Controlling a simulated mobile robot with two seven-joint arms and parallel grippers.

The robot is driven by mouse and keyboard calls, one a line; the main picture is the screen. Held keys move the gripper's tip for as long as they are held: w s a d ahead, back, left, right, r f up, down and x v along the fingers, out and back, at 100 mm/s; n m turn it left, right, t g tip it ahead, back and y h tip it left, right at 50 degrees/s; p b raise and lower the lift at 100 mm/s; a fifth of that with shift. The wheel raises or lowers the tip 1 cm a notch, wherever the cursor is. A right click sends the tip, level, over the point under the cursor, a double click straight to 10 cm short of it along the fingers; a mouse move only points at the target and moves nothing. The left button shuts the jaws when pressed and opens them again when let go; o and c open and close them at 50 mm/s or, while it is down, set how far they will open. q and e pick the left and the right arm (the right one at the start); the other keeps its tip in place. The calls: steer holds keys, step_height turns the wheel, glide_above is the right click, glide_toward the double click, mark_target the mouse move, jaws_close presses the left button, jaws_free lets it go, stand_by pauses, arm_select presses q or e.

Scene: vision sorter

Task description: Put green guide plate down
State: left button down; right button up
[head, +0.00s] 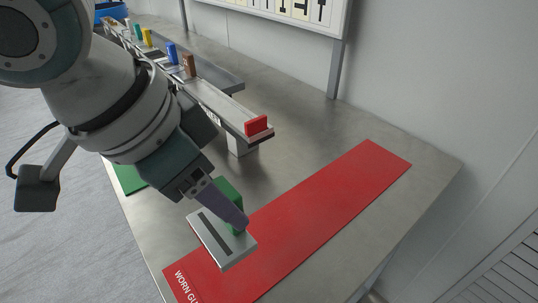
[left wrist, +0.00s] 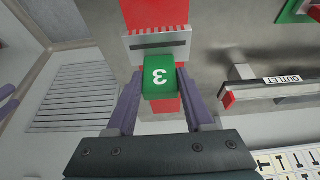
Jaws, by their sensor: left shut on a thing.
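My left gripper (head: 236,218) is shut on the green guide plate (head: 229,189), with one purple finger across the green block's near side. The block joins a silver metal plate with a dark slot, which hangs out over the red mat (head: 330,196). The red mat also shows there (left wrist: 157,12). I cannot tell whether the plate touches the mat.
A metal rail (head: 222,103) with several coloured pieces and a red end block (head: 256,125) stands behind the mat. A green mat (head: 128,179) lies partly hidden at left. A white board (head: 300,12) stands at the back. The mat's far end is clear.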

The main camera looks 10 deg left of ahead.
mark_target(227, 240)
arm_select(q)
step_height(227, 240, down, 9)
steer(key=shift+r+b, duration=0.15)
steer(key=shift+b, duration=0.6)
steer(key=shift+c, duration=1.4)
jaws_free()
steer(key=shift+r, duration=0.1)
steer(key=p+v, duration=0.3)
steer(key=v, duration=0.8)
steer(key=s+d+n, duration=0.2)
steer(key=s+d, duration=0.1)
steer(key=s, duration=0.1)
steer(key=s+a+f+n+y, duration=0.2)
steer(key=s+a+f+n, duration=0.1)
steer(key=s+a, duration=0.4)
steer(key=shift+s+a+f+n+y, duration=0.3)
steer(key=shift+s+f, duration=0.1)
